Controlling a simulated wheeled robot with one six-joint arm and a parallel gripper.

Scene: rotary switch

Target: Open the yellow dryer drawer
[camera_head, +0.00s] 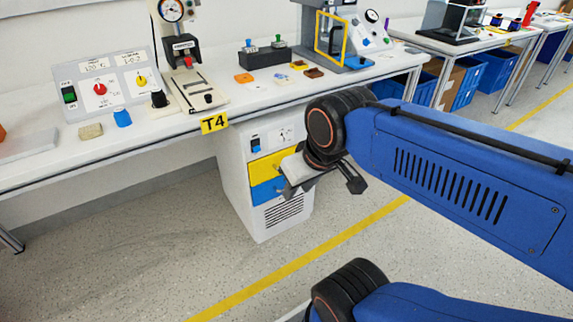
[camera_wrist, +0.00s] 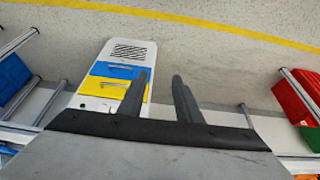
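The yellow dryer drawer (camera_head: 262,169) is in the front of a white cabinet (camera_head: 233,190) under the table. It looks shut, flush with the front, above a blue drawer (camera_head: 266,191). In the wrist view the cabinet is upside down, with the yellow drawer (camera_wrist: 99,89) below the blue one (camera_wrist: 118,71). My gripper (camera_head: 322,188) is in front of and to the right of the cabinet in the head view. Its fingers (camera_wrist: 161,74) are apart with nothing between them. The left finger overlaps the yellow drawer's right part in the wrist view; I see no clear contact.
The table (camera_head: 150,142) with a T4 label (camera_head: 214,123) overhangs the cabinet. A switch panel (camera_head: 105,83) and several small items stand on it. Blue bins (camera_head: 495,72) are under the table at the right. The floor (camera_head: 130,250) in front is clear.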

